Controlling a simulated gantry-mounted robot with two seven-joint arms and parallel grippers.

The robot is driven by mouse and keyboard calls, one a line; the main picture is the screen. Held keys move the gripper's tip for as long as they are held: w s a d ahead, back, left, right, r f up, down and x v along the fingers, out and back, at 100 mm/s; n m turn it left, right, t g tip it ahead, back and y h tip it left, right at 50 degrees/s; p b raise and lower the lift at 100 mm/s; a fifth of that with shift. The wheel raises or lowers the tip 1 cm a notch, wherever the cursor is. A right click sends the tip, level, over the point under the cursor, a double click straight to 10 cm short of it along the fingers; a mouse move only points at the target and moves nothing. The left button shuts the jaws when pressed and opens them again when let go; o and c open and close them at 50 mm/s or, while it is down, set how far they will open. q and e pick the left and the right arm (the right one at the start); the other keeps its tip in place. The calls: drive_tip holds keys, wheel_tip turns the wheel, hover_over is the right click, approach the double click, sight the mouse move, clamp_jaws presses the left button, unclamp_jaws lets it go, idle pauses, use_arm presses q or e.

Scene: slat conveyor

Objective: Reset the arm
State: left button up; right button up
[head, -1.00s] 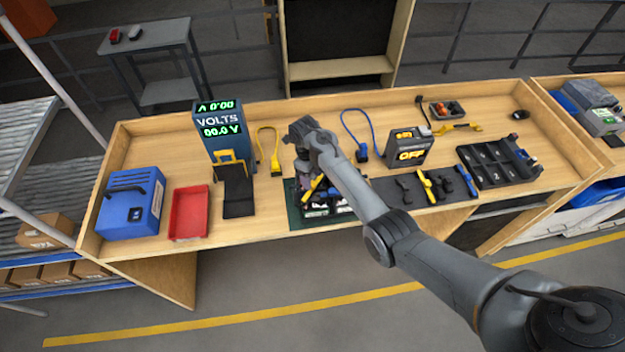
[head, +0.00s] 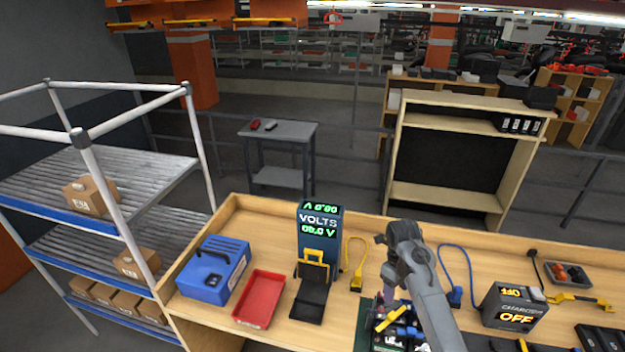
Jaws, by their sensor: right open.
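My right arm comes in from the lower right, and its wrist bends over the middle of the wooden bench (head: 226,222). My right gripper (head: 390,300) points down above a dark green mat (head: 364,328). Its jaws are open; the fingertips are small and partly hidden by the wrist and the clutter below. Parts with yellow, black and white pieces (head: 398,325) lie on the mat under it. I cannot tell whether the fingers touch any of them. My left gripper is not in view.
A blue voltmeter (head: 320,215), a yellow cable (head: 355,285), a red tray (head: 259,297) and a blue toolbox (head: 213,270) stand left of the gripper. A blue cable (head: 456,294) and a charger (head: 513,305) reading OFF stand right. A roller rack (head: 115,175) is at far left.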

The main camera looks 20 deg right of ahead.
drive_tip(key=s+a+f+n+t+h+p, duration=0.1)
drive_tip(key=s+a+f+n+p, duration=0.2)
drive_tip(key=s+n, duration=0.55)
drive_tip(key=s+a+f+n+t, duration=0.1)
drive_tip(key=s+a+f+n, duration=0.25)
drive_tip(key=s+n, duration=0.45)
drive_tip(key=s+a+r+n+t+y+p, duration=0.1)
drive_tip(key=s+a+r+n, duration=0.2)
drive_tip(key=s+n, duration=0.5)
drive_tip(key=s+a+r+n+t+p, duration=0.1)
drive_tip(key=s+a+r+n, duration=0.3)
drive_tip(key=s+n, duration=0.5)
drive_tip(key=shift+a+r+t+y, duration=0.15)
drive_tip(key=shift+a+t+y, duration=0.25)
drive_tip(key=shift+a, duration=0.45)
